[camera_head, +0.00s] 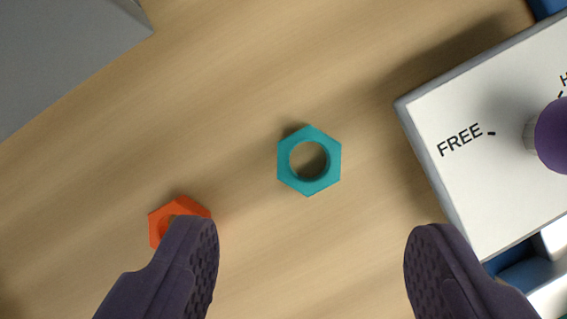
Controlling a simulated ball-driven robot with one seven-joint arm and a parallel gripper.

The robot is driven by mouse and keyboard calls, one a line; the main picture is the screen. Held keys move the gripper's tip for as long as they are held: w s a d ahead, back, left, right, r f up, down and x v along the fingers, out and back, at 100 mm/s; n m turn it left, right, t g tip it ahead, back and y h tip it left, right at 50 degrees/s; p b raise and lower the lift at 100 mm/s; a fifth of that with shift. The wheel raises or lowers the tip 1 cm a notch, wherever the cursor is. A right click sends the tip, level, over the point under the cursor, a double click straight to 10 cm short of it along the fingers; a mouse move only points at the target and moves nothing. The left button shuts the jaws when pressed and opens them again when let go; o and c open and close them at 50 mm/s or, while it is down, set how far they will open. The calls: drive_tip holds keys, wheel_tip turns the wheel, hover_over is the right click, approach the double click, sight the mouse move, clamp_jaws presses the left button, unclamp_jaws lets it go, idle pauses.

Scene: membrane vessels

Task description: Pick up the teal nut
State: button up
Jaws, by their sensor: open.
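The teal nut (329,169) is a hexagonal ring that lies flat on the wooden surface, near the middle of the view. Its round hole shows the wood beneath. My gripper (312,240) is open, with its two dark purple ridged fingers wide apart at the bottom left and bottom right. The nut appears above the gap between the fingertips in the picture, and neither finger touches it. Nothing is between the fingers.
An orange nut (157,220) lies at the lower left, partly hidden by the left finger. A white box (480,190) marked FREE, with a purple knob (553,136), stands at the right. A grey object (65,55) fills the upper left corner. Bare wood surrounds the teal nut.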

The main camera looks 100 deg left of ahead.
sight(308, 151)
drive_tip(key=b+x, duration=0.3)
drive_tip(key=x, duration=0.4)
drive_tip(key=shift+s+a+f, duration=0.1)
drive_tip(key=shift+s+f, duration=0.05)
drive_tip(key=shift+f, duration=0.15)
drive_tip(key=shift+r, duration=0.1)
drive_tip(key=c, duration=1.1)
